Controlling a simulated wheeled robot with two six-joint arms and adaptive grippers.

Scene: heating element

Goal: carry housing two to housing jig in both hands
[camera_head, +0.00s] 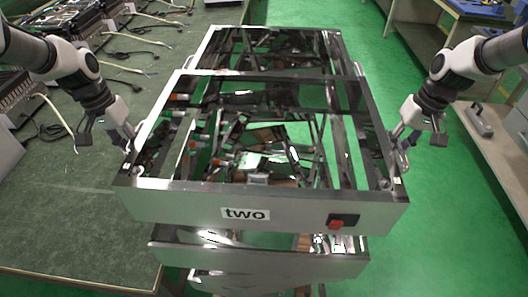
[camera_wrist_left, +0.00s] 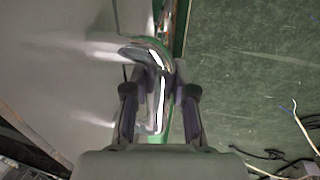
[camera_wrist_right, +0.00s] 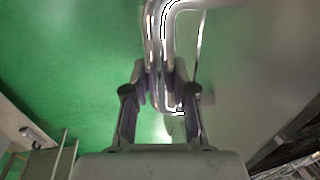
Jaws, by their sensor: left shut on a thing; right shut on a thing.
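Housing two (camera_head: 290,206) is a large open metal frame with a front plate that reads "two" and a red and black switch. It fills the middle of the head view, between my arms. My left gripper (camera_head: 128,142) is shut on a shiny bent handle at the housing's left side, which shows between the fingers in the left wrist view (camera_wrist_left: 160,95). My right gripper (camera_head: 399,142) is shut on the matching handle at the right side, seen in the right wrist view (camera_wrist_right: 168,95). I cannot make out the housing jig.
A green-topped table (camera_head: 60,215) on the left carries several heating elements and loose cables. More metal housings (camera_head: 260,262) show below and behind housing two. A bench (camera_head: 508,150) with a grey handled object (camera_head: 481,120) stands at right. Green floor (camera_head: 455,235) is clear at lower right.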

